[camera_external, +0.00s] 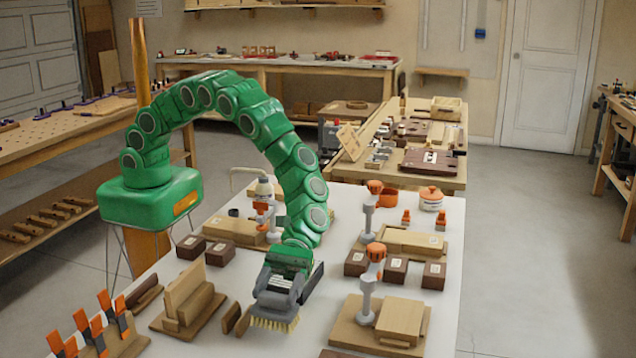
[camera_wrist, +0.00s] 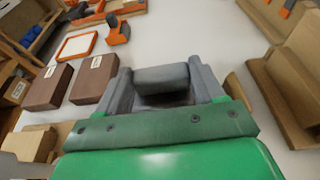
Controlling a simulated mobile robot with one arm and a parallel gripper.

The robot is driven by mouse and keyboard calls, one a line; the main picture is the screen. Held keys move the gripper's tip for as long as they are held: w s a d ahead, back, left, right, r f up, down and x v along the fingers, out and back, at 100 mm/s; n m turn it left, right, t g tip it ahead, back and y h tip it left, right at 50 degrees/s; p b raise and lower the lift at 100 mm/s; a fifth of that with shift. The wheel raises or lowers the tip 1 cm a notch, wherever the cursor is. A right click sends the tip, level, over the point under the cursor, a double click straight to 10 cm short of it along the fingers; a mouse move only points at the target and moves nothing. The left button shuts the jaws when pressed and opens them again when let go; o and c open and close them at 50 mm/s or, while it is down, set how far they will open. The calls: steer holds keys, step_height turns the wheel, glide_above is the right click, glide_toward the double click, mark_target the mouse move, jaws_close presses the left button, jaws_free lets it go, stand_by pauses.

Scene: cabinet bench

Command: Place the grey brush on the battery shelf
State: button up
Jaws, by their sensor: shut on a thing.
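The grey brush (camera_external: 272,309), with pale bristles pointing down, is in the jaws of my gripper (camera_external: 287,285) over the front middle of the white table. In the wrist view the grey brush (camera_wrist: 162,78) sits between the two grey fingers of my gripper (camera_wrist: 162,88), one on each side. I cannot tell whether the bristles touch the table. No battery shelf can be made out for certain in either view.
The white table (camera_external: 240,340) holds wooden fixtures (camera_external: 190,298) on the left, orange-and-grey clamps (camera_external: 370,283) on the right, and dark brown boxes (camera_external: 396,270). An orange-rimmed white panel (camera_wrist: 77,47) shows in the wrist view.

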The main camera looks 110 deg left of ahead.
mark_target(279, 305)
steer(key=shift+w+f, duration=0.15)
steer(key=shift+f, duration=1.55)
steer(key=shift+f, duration=0.25)
steer(key=o, duration=1.1)
steer(key=shift+d+r, duration=0.1)
